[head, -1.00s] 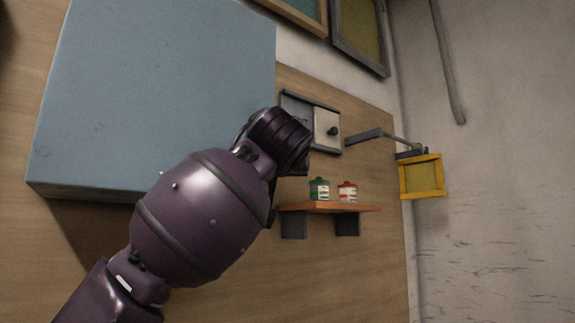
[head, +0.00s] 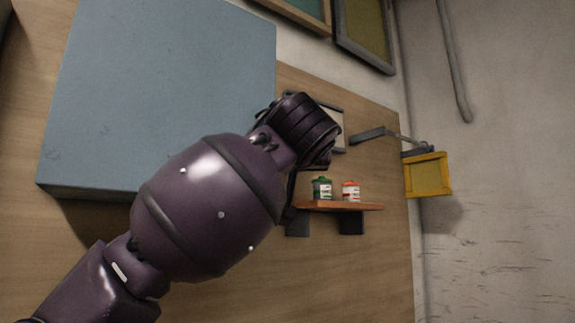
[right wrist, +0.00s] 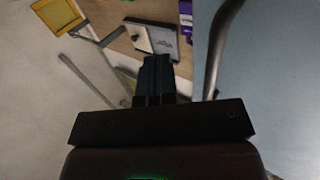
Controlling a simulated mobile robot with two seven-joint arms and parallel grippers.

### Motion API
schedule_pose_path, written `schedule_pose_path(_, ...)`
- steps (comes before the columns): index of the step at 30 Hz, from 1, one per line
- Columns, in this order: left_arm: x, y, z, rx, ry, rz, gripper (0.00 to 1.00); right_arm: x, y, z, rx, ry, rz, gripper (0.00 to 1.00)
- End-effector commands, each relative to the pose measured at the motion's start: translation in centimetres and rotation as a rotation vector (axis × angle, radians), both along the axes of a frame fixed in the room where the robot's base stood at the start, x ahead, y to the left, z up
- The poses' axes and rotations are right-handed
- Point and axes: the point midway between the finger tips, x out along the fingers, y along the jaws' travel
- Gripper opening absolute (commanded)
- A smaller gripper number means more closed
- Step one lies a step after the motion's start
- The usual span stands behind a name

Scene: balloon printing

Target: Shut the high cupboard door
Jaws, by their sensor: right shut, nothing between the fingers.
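The high cupboard (head: 160,90) is a large blue-grey box on the wood-panelled wall, at the upper left of the head view. Its broad flat face shows; I cannot tell how far its door stands open. In the right wrist view its blue-grey surface (right wrist: 285,75) fills the right side, with a curved grey bar like a handle (right wrist: 217,45) beside it. My right gripper (right wrist: 155,62) is shut and empty, left of that bar and apart from it in the picture. In the head view my dark purple arm covers the cupboard's lower right corner, and no fingertips show.
An orange shelf (head: 340,206) with a green-lidded jar (head: 322,188) and a red-lidded jar (head: 350,191) is right of my arm. A yellow frame (head: 428,175) on a grey arm sticks out farther right. A white panel (right wrist: 137,38) with a knob shows in the wrist view.

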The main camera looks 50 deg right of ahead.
Motion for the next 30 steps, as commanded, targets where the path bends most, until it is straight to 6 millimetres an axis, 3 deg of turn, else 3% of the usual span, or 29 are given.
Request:
schedule_pose_path(6,-0.2,0.0,0.0,0.001,0.003,0.001,0.43,-4.5,1.1,0.1,0.003,-0.008,-0.003,0.00)
schedule_pose_path(12,0.3,0.0,0.4,0.000,-0.008,-0.001,0.43,-7.3,1.8,0.2,0.001,-0.008,-0.005,0.00)
schedule_pose_path(18,0.0,0.1,0.2,0.002,-0.002,-0.001,0.43,-8.4,2.1,0.1,0.002,-0.005,-0.005,0.00)
schedule_pose_path(30,-0.1,0.1,0.2,0.002,-0.001,-0.002,0.43,-8.5,2.1,0.1,0.001,-0.004,-0.006,0.00)
